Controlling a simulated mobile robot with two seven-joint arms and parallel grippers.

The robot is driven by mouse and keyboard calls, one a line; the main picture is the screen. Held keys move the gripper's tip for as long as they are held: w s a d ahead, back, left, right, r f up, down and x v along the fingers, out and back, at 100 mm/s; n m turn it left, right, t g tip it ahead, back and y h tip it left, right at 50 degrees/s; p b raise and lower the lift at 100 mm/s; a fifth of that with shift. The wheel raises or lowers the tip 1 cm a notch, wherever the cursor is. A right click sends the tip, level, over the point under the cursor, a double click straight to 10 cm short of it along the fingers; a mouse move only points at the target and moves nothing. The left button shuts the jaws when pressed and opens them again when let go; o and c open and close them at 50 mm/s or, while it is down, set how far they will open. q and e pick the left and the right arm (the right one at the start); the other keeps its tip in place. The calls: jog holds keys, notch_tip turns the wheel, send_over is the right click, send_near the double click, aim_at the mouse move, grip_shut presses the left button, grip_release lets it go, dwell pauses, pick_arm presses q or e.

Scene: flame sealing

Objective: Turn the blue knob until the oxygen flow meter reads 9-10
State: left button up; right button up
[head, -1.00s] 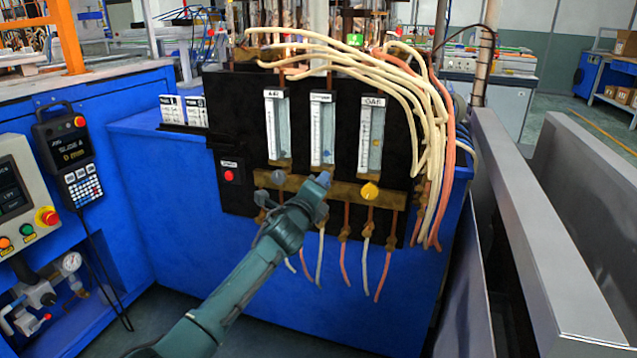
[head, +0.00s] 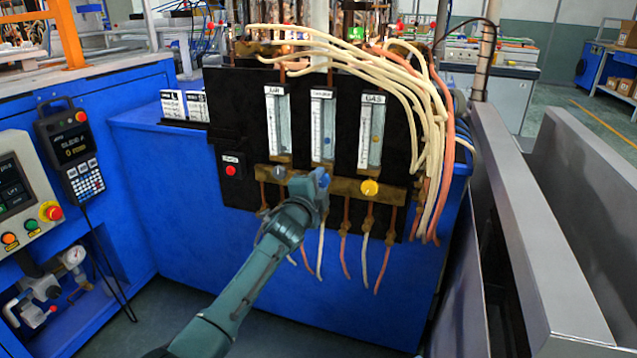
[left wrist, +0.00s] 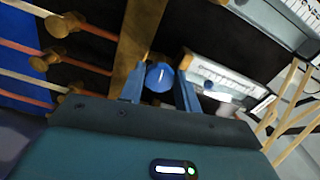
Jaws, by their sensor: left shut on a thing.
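The blue knob (head: 321,177) is on the brass bar below the middle flow meter (head: 322,125), partly hidden by my gripper. In the left wrist view the knob (left wrist: 160,76) sits between my two fingers, with a pale mark on its face. My left gripper (head: 312,186) is shut on it; it also shows in the left wrist view (left wrist: 159,91). The middle meter is a clear tube with a scale and a small blue float in its lower half. Its label and numbers are too small to read.
A grey knob (head: 279,173) is to the left and a yellow knob (head: 369,187) to the right on the same brass bar (head: 345,186). A red button (head: 231,170) is at the left of the black panel. Pale hoses (head: 425,130) hang at the right.

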jog(key=shift+f, duration=0.1)
dwell(0.3)
pick_arm(q)
jog(key=o, duration=0.9)
pick_arm(e)
jog(key=shift+f, duration=0.1)
pick_arm(q)
jog(key=shift+s, duration=0.1)
jog(key=shift+s+a, duration=0.1)
jog(key=shift+s, duration=0.15)
jog(key=shift+p+v, duration=2.45)
jog(key=shift+v, duration=3.8)
pick_arm(e)
jog(key=shift+s+d+m+g+h, duration=0.3)
jog(key=shift+m+g+h, duration=0.2)
jog(key=shift+g, duration=0.35)
jog(key=shift+s+d+m+g+h, duration=0.15)
jog(key=shift+d+m+g+h, duration=0.3)
jog(key=shift+g, duration=0.4)
jog(key=shift+a, duration=0.1)
